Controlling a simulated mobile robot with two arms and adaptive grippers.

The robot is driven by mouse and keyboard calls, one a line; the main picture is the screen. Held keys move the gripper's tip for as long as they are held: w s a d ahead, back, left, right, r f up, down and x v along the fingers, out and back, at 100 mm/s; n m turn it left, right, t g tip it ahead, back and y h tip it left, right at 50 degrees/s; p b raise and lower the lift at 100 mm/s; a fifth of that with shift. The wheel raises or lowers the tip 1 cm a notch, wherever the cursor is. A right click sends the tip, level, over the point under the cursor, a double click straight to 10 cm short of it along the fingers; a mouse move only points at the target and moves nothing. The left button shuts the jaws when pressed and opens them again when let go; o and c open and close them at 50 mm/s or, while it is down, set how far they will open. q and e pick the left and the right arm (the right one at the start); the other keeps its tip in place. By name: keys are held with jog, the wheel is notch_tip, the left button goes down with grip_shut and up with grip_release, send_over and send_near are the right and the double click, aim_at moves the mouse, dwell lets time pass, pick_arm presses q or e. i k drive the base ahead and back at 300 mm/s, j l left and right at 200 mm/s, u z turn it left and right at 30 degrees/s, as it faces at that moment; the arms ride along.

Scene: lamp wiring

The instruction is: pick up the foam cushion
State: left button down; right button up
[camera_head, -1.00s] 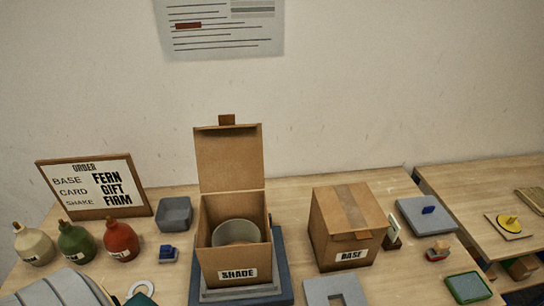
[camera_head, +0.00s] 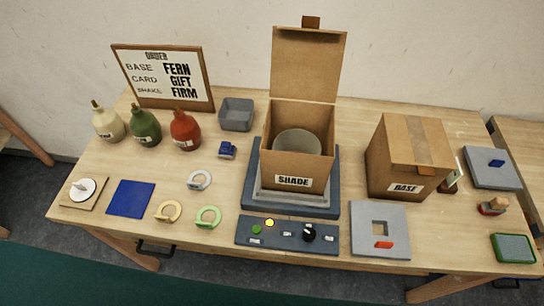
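A flat grey square pad with a square hole (camera_head: 366,243), which looks like the foam cushion, lies on the front right of the table in the head view. A small orange-red piece (camera_head: 383,245) lies on its lower edge. The open cardboard box marked SHADE (camera_head: 293,182) stands on a blue-grey stand left of the pad, with a grey round shade (camera_head: 298,143) inside. The closed box marked BASE (camera_head: 408,155) stands behind the pad. Neither of my grippers is in view.
A dark control panel (camera_head: 270,240) with knobs and buttons lies left of the pad at the front edge. Red (camera_head: 185,131), green (camera_head: 145,128) and cream (camera_head: 107,124) bottles stand back left.

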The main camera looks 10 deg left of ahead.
aim_at(490, 168)
jog(key=z, duration=1.5)
